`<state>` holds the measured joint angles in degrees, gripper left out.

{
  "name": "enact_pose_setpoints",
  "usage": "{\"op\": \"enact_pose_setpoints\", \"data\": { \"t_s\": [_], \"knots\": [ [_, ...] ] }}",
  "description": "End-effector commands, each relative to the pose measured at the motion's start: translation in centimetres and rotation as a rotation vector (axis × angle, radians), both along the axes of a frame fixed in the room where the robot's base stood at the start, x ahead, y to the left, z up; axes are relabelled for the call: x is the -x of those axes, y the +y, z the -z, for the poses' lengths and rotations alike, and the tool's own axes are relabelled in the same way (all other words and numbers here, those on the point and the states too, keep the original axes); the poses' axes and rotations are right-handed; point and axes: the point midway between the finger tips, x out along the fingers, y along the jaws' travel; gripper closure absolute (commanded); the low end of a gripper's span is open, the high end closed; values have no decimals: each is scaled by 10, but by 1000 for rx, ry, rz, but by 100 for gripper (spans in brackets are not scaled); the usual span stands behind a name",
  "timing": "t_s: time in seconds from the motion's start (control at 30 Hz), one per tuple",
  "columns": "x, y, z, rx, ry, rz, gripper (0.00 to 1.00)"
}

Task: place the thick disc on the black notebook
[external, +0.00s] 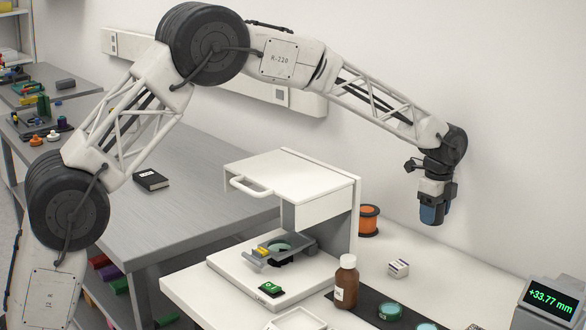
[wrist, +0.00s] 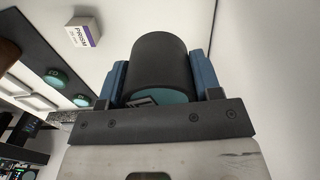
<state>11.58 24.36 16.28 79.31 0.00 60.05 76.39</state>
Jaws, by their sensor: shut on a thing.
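My gripper (external: 436,207) is at the right of the external view, high above the white table. Its blue fingers are shut on the thick disc (wrist: 158,62), which has a dark side and a teal face in the wrist view. The disc is hard to make out between the fingers in the external view. The black notebook (external: 151,180) lies on the grey bench at the left, far from my gripper. Its top looks clear except for small white markings.
The white interferometer (external: 292,185) stands between my gripper and the notebook. A brown bottle (external: 346,284), an orange spool (external: 369,220), a small prism box (external: 398,268) and teal discs on a black strip (external: 367,303) are on the white table. The grey bench (external: 215,180) has free room around the notebook.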

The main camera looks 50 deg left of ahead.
Motion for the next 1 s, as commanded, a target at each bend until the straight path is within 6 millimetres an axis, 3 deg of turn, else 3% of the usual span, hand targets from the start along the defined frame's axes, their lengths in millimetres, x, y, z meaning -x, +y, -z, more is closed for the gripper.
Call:
{"op": "enact_pose_setpoints", "data": {
  "t_s": [0.17, 0.37, 0.67, 1.0],
  "knots": [
    [0, 12, -1, 0, -1, -15, 74],
    [2, 48, -1, 0, 0, -64, 74],
    [12, 138, -3, 0, 0, -188, 74],
    [36, 245, -4, 0, -1, -344, 74]
  ]
}}
